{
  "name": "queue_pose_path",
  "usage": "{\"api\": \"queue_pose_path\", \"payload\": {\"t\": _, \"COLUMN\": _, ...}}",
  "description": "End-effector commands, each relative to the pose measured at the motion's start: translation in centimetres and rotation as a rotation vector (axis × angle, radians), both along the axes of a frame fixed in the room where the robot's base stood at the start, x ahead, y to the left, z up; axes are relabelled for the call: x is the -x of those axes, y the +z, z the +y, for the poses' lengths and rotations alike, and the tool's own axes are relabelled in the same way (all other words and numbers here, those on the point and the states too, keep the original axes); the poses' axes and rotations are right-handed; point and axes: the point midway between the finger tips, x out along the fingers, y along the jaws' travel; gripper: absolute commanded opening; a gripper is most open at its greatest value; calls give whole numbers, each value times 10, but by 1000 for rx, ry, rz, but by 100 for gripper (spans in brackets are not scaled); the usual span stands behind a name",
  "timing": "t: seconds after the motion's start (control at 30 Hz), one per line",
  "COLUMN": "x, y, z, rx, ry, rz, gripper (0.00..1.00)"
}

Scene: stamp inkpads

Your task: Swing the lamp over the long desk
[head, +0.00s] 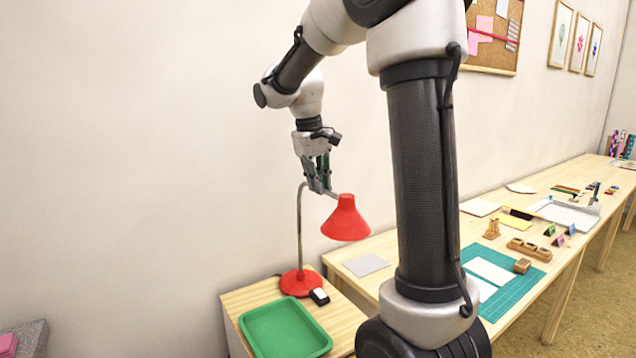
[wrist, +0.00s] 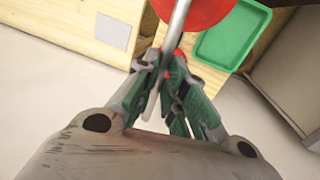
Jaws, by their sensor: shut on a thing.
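A lamp with a red cone shade (head: 346,219), a bent grey neck (head: 299,228) and a round red base (head: 299,282) stands on a small side table (head: 262,294). Its shade hangs near the left end of the long desk (head: 401,242). My gripper (head: 321,184) is shut on the top of the neck, just left of the shade. In the wrist view my gripper (wrist: 166,82) has its fingers around the grey neck (wrist: 178,28), with the red shade (wrist: 195,10) just beyond. The neck partly hides behind the fingers.
A green tray (head: 285,327) and a small black-and-white object (head: 319,296) sit by the lamp base. The long desk holds a grey square (head: 365,264), a teal cutting mat (head: 509,288), a wooden holder (head: 528,249) and papers. A wall stands behind.

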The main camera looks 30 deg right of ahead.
Motion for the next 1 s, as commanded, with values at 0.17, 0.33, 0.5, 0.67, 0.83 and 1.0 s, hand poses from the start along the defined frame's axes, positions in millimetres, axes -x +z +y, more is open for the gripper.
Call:
{"api": "queue_pose_path", "payload": {"t": 0.17, "x": 0, "y": 0, "z": -10, "rx": 0, "ry": 82, "rz": -1, "gripper": 0}}
{"api": "queue_pose_path", "payload": {"t": 0.33, "x": -3, "y": 0, "z": -25, "rx": 0, "ry": 214, "rz": -1, "gripper": 0}}
{"api": "queue_pose_path", "payload": {"t": 0.5, "x": -8, "y": 0, "z": -41, "rx": 1, "ry": 374, "rz": -1, "gripper": 0}}
{"api": "queue_pose_path", "payload": {"t": 0.67, "x": -16, "y": 0, "z": -56, "rx": 0, "ry": 525, "rz": -2, "gripper": 0}}
{"api": "queue_pose_path", "payload": {"t": 0.83, "x": -27, "y": 0, "z": -70, "rx": 0, "ry": 686, "rz": -1, "gripper": 0}}
{"api": "queue_pose_path", "payload": {"t": 1.0, "x": -39, "y": 0, "z": -83, "rx": 1, "ry": 848, "rz": -1, "gripper": 0}}
